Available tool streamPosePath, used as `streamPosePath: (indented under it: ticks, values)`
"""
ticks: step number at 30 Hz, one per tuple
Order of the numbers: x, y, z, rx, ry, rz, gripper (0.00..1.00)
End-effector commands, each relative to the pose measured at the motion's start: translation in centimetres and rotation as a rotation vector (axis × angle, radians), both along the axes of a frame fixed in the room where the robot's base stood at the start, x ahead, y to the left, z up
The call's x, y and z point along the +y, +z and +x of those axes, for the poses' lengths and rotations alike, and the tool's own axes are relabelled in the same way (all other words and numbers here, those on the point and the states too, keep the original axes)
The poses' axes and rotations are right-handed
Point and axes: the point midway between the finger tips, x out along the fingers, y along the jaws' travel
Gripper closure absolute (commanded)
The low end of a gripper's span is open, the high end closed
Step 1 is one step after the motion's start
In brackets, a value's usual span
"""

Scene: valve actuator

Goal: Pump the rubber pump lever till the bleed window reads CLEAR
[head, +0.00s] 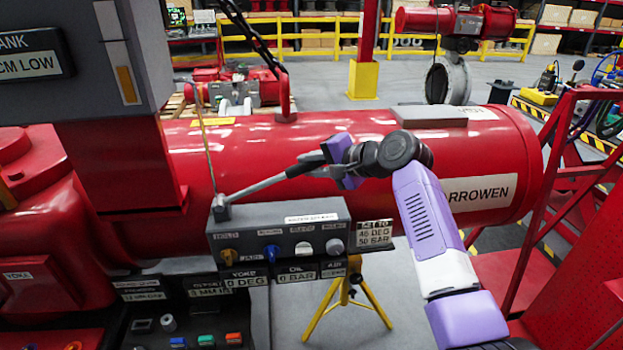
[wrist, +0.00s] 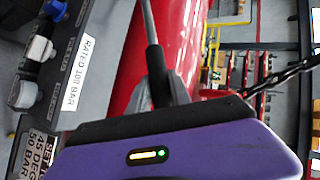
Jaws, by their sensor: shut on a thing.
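The pump lever (head: 265,186) is a grey metal rod rising to the right from a pivot on the left end of the grey pump block (head: 275,228). Its dark rubber grip (wrist: 155,62) shows in the wrist view. My gripper (head: 322,161) is shut on the grip at the lever's upper end, in front of the red cylinder. The small windows under the block read YOKE 0 DEG (head: 246,282) and OIL 0 BAR (head: 297,276). A third window (head: 333,269) beside them seems to read AIR, but its text is small. I cannot make out CLEAR anywhere.
Several knobs, including a blue one (head: 271,252), line the block's front. A plate (head: 375,234) reads SET TO 45 DEG 50 BAR. The large red cylinder (head: 450,150) lies behind my arm. A red frame (head: 540,200) stands at the right. The tank panel (head: 35,56) reads CM LOW.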

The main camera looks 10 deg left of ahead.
Motion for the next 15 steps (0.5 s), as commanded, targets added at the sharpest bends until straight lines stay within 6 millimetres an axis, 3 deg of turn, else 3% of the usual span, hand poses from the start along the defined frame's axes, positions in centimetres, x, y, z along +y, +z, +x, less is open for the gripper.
streamPosePath:
  ticks: [1, 3, 15]
  values:
    - [0.27, 1.1, -0.13, -0.005, 0.003, -0.009, 1.0]
    - [0.43, 1.39, -0.18, -0.01, 0.002, -0.025, 1.0]
    - [0.53, 1.43, -0.22, -0.014, 0.001, -0.043, 1.0]
